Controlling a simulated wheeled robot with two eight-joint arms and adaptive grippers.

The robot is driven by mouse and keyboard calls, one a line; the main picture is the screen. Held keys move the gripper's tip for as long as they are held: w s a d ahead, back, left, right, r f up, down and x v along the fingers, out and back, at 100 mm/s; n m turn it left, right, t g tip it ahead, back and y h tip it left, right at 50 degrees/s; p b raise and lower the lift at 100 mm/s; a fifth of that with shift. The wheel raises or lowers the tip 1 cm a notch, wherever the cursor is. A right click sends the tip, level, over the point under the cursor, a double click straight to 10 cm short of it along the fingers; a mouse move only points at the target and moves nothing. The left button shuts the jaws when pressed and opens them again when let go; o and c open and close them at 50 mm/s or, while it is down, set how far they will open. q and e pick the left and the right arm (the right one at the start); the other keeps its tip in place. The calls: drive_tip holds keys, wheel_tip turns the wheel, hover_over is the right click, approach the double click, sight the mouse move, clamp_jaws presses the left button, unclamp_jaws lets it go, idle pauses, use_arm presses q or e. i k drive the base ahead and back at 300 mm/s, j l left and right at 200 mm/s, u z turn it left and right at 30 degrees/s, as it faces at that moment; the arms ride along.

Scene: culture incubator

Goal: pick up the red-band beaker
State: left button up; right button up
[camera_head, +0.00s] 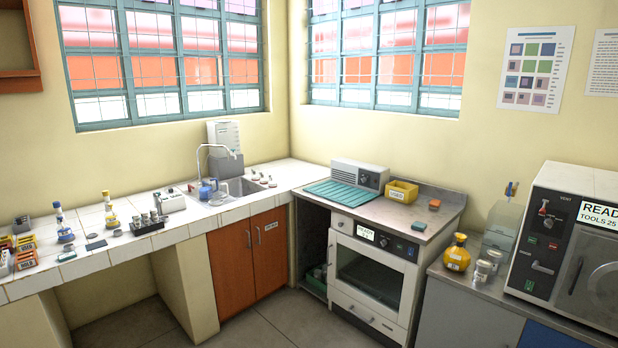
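I cannot make out a beaker with a red band in this view. Two small clear glass jars or beakers (482,272) stand on the right counter beside a yellow flask (457,254); any band on them is too small to tell. A blue vessel (205,191) and clear glassware (219,194) stand by the sink, also too small to read. Neither of my grippers is in view.
A tiled counter (120,246) with bottles and racks runs along the left. An incubator (370,265) labelled READY stands in the middle, with a yellow bin (402,191) on its top. A large machine (570,250) is at right. The floor (290,325) ahead is clear.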

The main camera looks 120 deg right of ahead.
sight(272, 176)
drive_tip(key=l+z, duration=0.2)
drive_tip(key=z, duration=0.3)
drive_tip(key=k+l+z, duration=0.1)
drive_tip(key=l+z, duration=0.15)
drive_tip(key=z, duration=0.25)
drive_tip(key=l+z, duration=0.2)
drive_tip(key=z, duration=0.3)
drive_tip(key=i+l+z, duration=0.1)
drive_tip(key=z, duration=0.4)
drive_tip(key=i+l+z, duration=0.1)
drive_tip(key=l+z, duration=0.2)
drive_tip(key=z, duration=0.2)
drive_tip(key=i+l+z, duration=0.85)
drive_tip(key=i, duration=0.35)
drive_tip(key=i+l, duration=0.2)
drive_tip(key=i, duration=0.2)
drive_tip(key=i+l, duration=0.2)
drive_tip(key=i, duration=0.25)
